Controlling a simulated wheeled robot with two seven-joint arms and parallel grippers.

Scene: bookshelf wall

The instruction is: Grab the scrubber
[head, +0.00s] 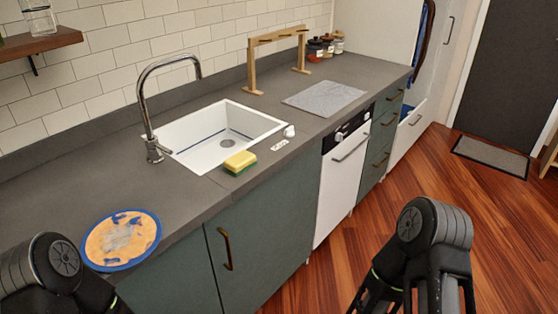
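A yellow sponge-like scrubber with a green layer (240,162) lies on the grey counter, just in front of the sink's near rim. Nothing touches it. My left arm shows at the lower left corner, near the round board, and its gripper is out of view. My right arm shows at the lower right, over the wooden floor. Dark prong-like parts at its lower end are cut off by the bottom edge, so I cannot tell how that gripper stands. Neither arm is near the scrubber.
The white sink (215,140) and chrome faucet (152,147) stand behind the scrubber. A small white item (289,131) is at the sink's right corner. A blue-rimmed round board (121,240) lies left. A grey mat (324,98), wooden rack (252,68) and jars (327,44) stand farther right.

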